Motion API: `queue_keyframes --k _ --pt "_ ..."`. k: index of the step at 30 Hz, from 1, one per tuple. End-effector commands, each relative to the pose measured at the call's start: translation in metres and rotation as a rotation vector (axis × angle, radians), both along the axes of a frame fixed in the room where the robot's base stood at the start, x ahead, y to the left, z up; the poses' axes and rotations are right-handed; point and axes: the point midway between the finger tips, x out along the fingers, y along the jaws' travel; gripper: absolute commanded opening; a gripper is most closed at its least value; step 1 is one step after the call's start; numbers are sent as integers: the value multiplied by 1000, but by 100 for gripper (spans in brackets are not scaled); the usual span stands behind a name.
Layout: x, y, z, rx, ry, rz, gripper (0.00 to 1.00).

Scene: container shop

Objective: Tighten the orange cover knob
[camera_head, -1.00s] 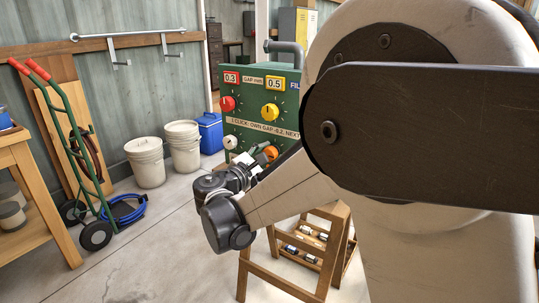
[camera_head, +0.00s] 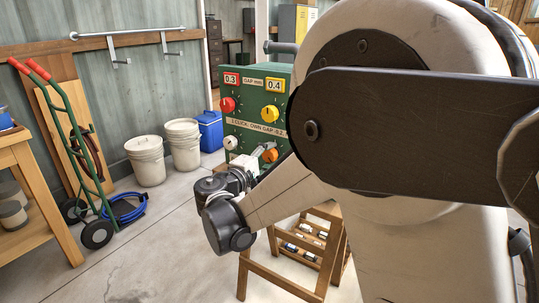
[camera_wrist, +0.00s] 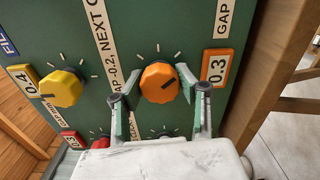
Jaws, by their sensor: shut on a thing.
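The orange cover knob (camera_wrist: 160,82) is on the green panel (camera_head: 239,98), with a dark pointer line on its face. It also shows in the head view (camera_head: 270,156), partly behind my gripper. My gripper (camera_wrist: 155,90) has one finger on each side of the knob and is shut on it. The orange display (camera_wrist: 217,67) beside the knob reads 0.3. The yellow display (camera_head: 274,86) reads 0.4, and the red display (camera_head: 232,79) reads 0.3.
A yellow knob (camera_head: 270,114), a red knob (camera_head: 227,104) and a white knob (camera_head: 230,142) share the panel. A wooden stand (camera_head: 243,277) is below. White buckets (camera_head: 147,161), a blue box (camera_head: 210,133) and a hand truck (camera_head: 73,135) stand behind left.

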Motion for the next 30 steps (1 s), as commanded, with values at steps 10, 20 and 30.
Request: queue_keyframes --k 10,20,30 --pt "0 0 0 273 -171 0 6" --pt "0 0 0 478 -301 0 6" --pt "0 0 0 580 -364 0 6"
